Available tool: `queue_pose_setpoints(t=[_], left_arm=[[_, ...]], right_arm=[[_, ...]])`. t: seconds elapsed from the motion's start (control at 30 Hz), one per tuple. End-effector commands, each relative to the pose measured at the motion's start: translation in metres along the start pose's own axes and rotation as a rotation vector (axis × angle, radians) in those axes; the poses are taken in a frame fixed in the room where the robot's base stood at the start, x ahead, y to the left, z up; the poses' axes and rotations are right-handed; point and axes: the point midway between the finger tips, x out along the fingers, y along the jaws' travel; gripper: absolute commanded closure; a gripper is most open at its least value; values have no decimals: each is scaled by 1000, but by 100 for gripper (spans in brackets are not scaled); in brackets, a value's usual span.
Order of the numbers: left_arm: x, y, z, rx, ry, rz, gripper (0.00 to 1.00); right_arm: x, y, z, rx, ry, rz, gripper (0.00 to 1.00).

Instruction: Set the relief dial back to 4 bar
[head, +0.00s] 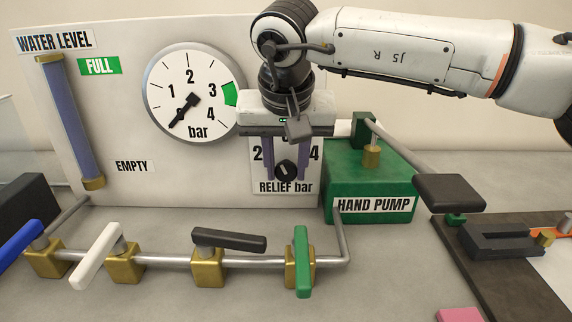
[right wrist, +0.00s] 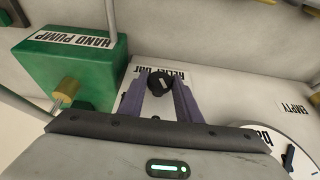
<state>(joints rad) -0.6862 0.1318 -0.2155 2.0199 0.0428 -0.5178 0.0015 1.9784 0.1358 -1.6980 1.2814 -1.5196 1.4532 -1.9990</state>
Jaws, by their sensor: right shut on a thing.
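The relief dial (head: 286,172) is a small black round knob with a light mark, low on the white "RELIEF bar" plate (head: 287,188). The numbers 2 and 4 show on the plate; my gripper partly hides the top number. My right gripper (head: 286,170) comes down from above, with one purple finger on each side of the dial, shut on it. In the right wrist view the dial (right wrist: 160,83) sits between the fingertips. I cannot read its exact setting. My left gripper is not in view.
The pressure gauge (head: 190,93) is left of my gripper, needle at the low end. The green hand pump (head: 370,180) with a dark handle (head: 450,193) stands close on the right. A pipe with several lever valves (head: 228,240) runs in front.

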Motion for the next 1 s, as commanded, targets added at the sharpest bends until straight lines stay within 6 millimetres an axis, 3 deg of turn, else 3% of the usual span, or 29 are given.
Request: queue_pose_setpoints(t=[0.27,0.8,1.0], left_arm=[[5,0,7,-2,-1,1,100],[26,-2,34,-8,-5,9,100],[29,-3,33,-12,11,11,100]], right_arm=[[2,3,1,37,-1,-83,92],[6,9,2,183,1,-436,92],[5,11,2,218,1,-521,92]])
